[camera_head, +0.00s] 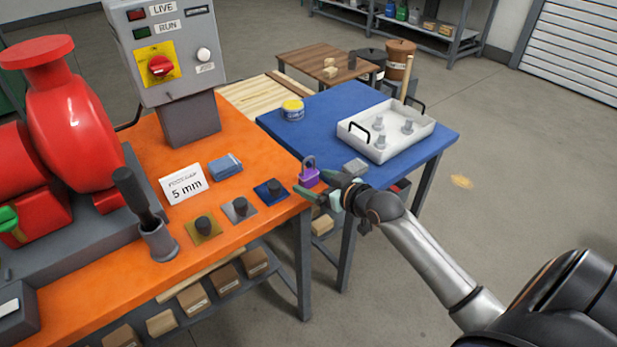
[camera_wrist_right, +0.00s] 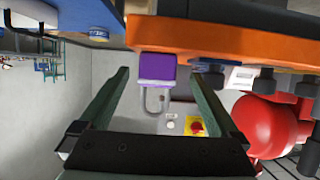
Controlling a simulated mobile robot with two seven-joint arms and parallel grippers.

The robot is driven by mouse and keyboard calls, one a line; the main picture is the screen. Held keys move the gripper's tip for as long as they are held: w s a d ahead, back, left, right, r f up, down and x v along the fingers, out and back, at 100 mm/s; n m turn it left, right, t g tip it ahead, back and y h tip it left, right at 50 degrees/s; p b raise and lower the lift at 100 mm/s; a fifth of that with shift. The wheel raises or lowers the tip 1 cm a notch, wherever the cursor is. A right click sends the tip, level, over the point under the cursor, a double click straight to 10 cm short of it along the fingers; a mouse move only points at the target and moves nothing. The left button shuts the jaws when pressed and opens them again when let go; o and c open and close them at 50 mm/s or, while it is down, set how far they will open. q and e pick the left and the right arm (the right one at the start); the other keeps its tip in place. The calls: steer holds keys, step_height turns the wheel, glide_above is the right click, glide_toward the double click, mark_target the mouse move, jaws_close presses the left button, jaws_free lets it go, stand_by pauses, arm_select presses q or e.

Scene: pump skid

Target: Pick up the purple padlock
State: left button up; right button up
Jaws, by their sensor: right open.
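The purple padlock (camera_head: 309,177) stands upright at the right edge of the orange bench (camera_head: 259,143), with its grey shackle upward. In the right wrist view the padlock (camera_wrist_right: 157,68) shows upside down, with its shackle hanging below its purple body. My right gripper (camera_head: 311,182) reaches in from the right and is open at the padlock. In the right wrist view its two green fingers (camera_wrist_right: 160,76) are spread to either side of the padlock, with gaps on both sides. I cannot tell how deep the padlock sits between them. My left gripper is not in view.
Several knobbed plates, including a blue one (camera_head: 270,190), lie left of the padlock, with a "5 mm" card (camera_head: 183,184) behind. A control box (camera_head: 162,50) and red pump (camera_head: 75,110) stand farther left. A blue table (camera_head: 318,125) holds a white tray (camera_head: 386,150).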

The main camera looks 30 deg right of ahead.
mark_target(312, 175)
steer(key=x, duration=0.4)
steer(key=shift+w+d, duration=0.1)
steer(key=shift+d, duration=0.05)
jaws_close()
stand_by(0.6)
steer(key=shift+r, duration=0.15)
steer(key=shift+r, duration=0.6)
steer(key=s+a+r+p, duration=0.2)
steer(key=s+a+r, duration=0.5)
steer(key=s+r, duration=0.4)
steer(key=shift+s+a+r, duration=0.2)
steer(key=shift+s+r, duration=0.15)
steer(key=shift+s, duration=0.15)
